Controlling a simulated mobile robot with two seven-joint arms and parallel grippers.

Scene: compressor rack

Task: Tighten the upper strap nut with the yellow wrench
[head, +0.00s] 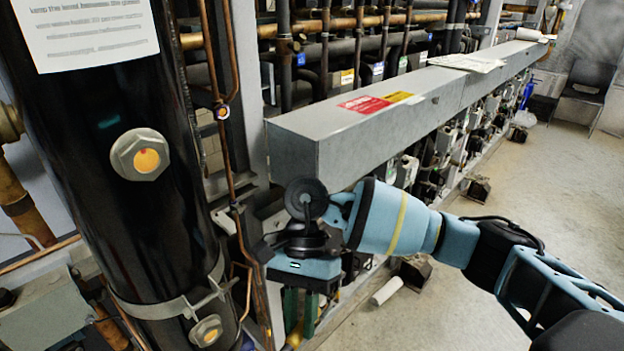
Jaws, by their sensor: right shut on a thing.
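My right gripper (299,312) points down, just right of the black cylinder (165,235). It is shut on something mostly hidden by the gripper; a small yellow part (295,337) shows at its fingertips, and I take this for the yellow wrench. A metal strap (160,308) runs around the lower part of the cylinder, with a clamp lug (213,290) on its right side. The strap nut itself is too small to make out. The gripper is apart from the strap, to its right. My left gripper is not in view.
A hex fitting with an orange centre (140,156) sits on the cylinder, and another fitting (207,331) sits lower, by the strap. Thin copper pipes (228,170) rise between cylinder and gripper. A long grey duct (340,140) lies behind my right arm. Floor (465,300) is open at right.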

